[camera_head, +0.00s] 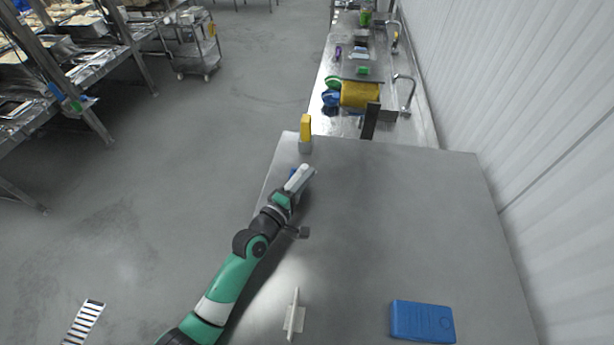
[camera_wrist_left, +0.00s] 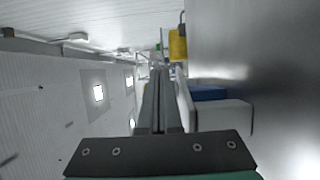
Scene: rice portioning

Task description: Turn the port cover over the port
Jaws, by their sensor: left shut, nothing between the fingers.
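My left gripper (camera_head: 309,169) reaches over the left edge of the grey table. Its fingers are shut and empty; they also show in the left wrist view (camera_wrist_left: 160,110). A small blue part (camera_head: 294,173) lies right beside the fingers, mostly hidden by them. In the left wrist view, a blue part (camera_wrist_left: 208,93) and a pale grey block (camera_wrist_left: 225,117) stand just right of the fingers; I cannot tell whether they touch. I cannot tell which piece is the port cover and which the port. My right gripper is not in view.
A yellow-and-grey block (camera_head: 305,133) stands at the table's far left corner. A blue box (camera_head: 422,321) and a thin white piece (camera_head: 293,315) are near the front. The middle of the table (camera_head: 400,220) is clear. A sink counter (camera_head: 345,60) lies beyond.

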